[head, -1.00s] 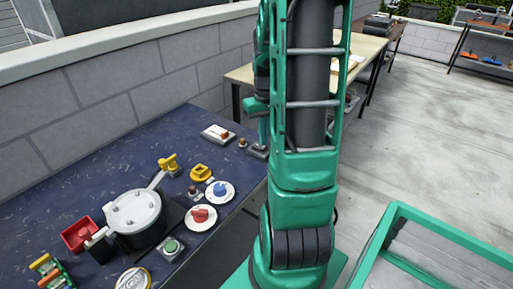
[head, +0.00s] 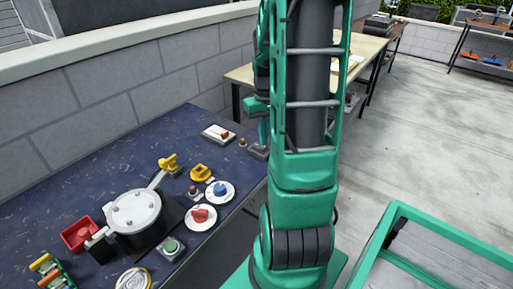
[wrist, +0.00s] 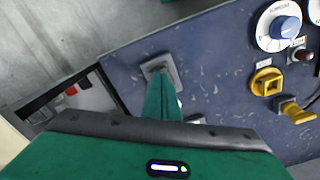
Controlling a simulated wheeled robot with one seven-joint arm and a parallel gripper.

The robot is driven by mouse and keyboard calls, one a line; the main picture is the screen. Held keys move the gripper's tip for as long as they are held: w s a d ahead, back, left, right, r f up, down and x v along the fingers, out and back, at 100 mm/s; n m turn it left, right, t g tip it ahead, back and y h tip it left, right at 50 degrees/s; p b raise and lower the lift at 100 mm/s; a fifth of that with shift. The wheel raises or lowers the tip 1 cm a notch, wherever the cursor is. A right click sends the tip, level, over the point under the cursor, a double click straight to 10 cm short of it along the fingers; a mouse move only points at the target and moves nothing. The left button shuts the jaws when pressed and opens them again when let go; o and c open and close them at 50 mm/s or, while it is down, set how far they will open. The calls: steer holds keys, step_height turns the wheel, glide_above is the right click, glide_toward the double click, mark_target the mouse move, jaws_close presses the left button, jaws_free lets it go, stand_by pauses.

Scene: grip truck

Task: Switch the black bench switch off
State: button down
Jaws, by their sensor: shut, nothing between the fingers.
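A small grey-plated switch (wrist: 176,66) lies on the blue bench top in the wrist view, directly at the tip of my gripper (wrist: 161,76). The fingers are closed together and hide most of its middle, so its lever position cannot be told. In the head view, the same grey plate (head: 257,152) sits near the bench's far right edge, partly behind my arm. My gripper (head: 264,140) points down at it there. Whether the fingertips touch it is not clear.
The blue bench (head: 120,165) also holds a white plate with a red lever (head: 218,133), a blue knob (head: 220,189), a red knob (head: 201,215), a green button (head: 171,246), yellow fittings (head: 201,172) and a pot (head: 135,213). A green-framed cart (head: 440,235) stands at right.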

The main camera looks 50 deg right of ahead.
steer(key=shift+f, duration=0.7)
stand_by(0.6)
steer(key=shift+r, duration=0.1)
step_height(320, 180, up, 7)
stand_by(0.9)
stand_by(0.5)
steer(key=s+a+r+m, duration=0.1)
steer(key=s+a+r, duration=0.2)
steer(key=s+a, duration=1)
steer(key=a, duration=0.4)
steer(key=shift+s, duration=0.35)
